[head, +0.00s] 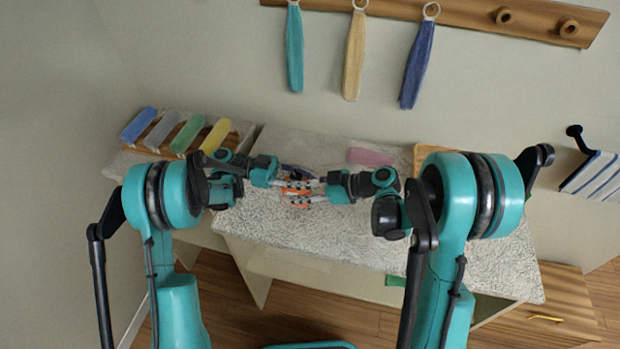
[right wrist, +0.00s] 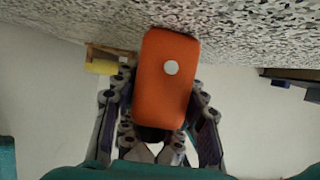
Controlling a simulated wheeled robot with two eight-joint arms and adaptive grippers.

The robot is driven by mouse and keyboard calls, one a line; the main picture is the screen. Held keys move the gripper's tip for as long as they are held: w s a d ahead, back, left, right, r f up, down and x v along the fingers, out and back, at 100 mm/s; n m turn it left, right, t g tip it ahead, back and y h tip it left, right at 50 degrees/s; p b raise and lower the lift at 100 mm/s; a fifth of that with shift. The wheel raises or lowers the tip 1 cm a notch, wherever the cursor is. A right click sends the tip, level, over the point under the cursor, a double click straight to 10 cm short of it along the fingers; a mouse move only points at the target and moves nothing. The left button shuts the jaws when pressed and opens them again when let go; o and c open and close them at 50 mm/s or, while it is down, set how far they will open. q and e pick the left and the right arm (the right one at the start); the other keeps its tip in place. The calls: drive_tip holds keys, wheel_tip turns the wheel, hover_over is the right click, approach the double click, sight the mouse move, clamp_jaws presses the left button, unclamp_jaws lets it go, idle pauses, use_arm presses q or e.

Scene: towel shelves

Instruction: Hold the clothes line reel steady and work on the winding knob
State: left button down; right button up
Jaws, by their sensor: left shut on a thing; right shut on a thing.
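The clothes line reel (head: 299,203) shows as small orange parts on the speckled tabletop, between my two grippers and mostly hidden by them. In the right wrist view its orange rounded block (right wrist: 165,90) with a white dot fills the space between the fingers. My left gripper (head: 284,184) is shut on the reel from the left. My right gripper (head: 316,187) is shut on it from the right, and its fingers (right wrist: 158,95) flank the orange block. A dark round part shows below the block in the right wrist view. I cannot tell whether it is the winding knob.
A rack (head: 140,139) of rolled towels stands at the back left of the table (head: 290,232). A pink folded cloth (head: 370,157) lies behind my right gripper. Towels hang from a wall rail (head: 465,13). The table's front is clear.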

use_arm(q)
drive_tip(key=c, duration=1.2)
unclamp_jaws()
drive_tip(key=shift+r, duration=0.1)
wheel_tip(320, 180, up, 10)
drive_tip(key=shift+f, duration=0.1)
